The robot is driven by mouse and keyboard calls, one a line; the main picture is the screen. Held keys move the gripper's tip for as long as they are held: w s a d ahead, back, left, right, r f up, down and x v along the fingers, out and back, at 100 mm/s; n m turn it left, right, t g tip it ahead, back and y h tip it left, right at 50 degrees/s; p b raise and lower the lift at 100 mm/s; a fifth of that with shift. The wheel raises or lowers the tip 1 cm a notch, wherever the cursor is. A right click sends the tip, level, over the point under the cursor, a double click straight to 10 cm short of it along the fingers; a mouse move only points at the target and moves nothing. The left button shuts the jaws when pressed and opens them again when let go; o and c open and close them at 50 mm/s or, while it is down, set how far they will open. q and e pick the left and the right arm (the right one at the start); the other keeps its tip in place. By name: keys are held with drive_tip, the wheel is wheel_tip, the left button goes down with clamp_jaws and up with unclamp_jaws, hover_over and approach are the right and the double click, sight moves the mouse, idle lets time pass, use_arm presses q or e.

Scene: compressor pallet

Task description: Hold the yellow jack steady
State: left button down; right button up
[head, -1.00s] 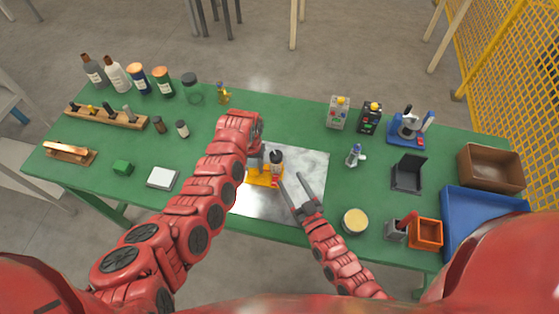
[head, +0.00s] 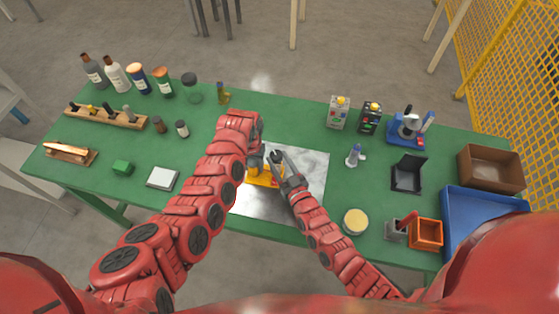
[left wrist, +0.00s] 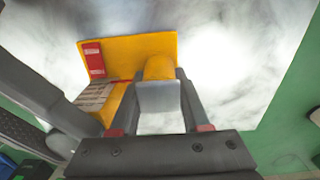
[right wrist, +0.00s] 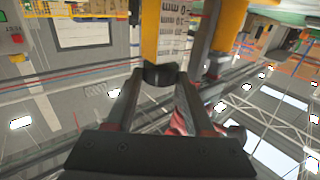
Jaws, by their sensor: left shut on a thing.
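The yellow jack (head: 263,178) stands on the shiny metal plate (head: 305,168). It has a flat yellow base (left wrist: 125,55) with a red-and-white label, a short yellow post (left wrist: 160,68) and a column with a printed scale (right wrist: 172,35). My left gripper (left wrist: 158,85) is shut on the short post. A black knob (right wrist: 160,75) ends the scaled column. My right gripper (right wrist: 158,88) has a finger on either side of this knob; whether both fingers touch it is unclear. In the head view, my left arm hides part of the jack.
A round cream-topped tin (head: 355,221), an orange bin (head: 425,233) and a blue tray (head: 485,225) stand to the right. Several bottles stand at the back left. The plate's right part is clear.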

clamp_jaws()
drive_tip(key=shift+f, duration=0.1)
drive_tip(key=shift+s+f+h, duration=0.1)
drive_tip(key=shift+h, duration=0.2)
drive_tip(key=shift+s+f+m+t+h, duration=0.1)
drive_tip(key=shift+m+t+h, duration=0.2)
drive_tip(key=shift+m+h, duration=0.3)
drive_tip(key=m+h, duration=0.1)
drive_tip(key=h, duration=0.1)
drive_tip(key=m+h, duration=0.2)
drive_tip(key=h, duration=0.1)
drive_tip(key=shift+a+f, duration=0.1)
drive_tip(key=shift+a, duration=0.25)
drive_tip(key=shift+m+h, duration=0.4)
drive_tip(key=shift+m, duration=0.1)
drive_tip(key=h, duration=0.1)
drive_tip(key=m+h, duration=0.1)
drive_tip(key=shift+a+m+h, duration=0.3)
drive_tip(key=shift+h, duration=0.1)
drive_tip(key=shift+r+m+h, duration=0.2)
drive_tip(key=shift+m+h, duration=0.2)
drive_tip(key=shift+h, duration=0.2)
drive_tip(key=shift+a+h, duration=0.15)
drive_tip(key=shift+h, duration=0.15)
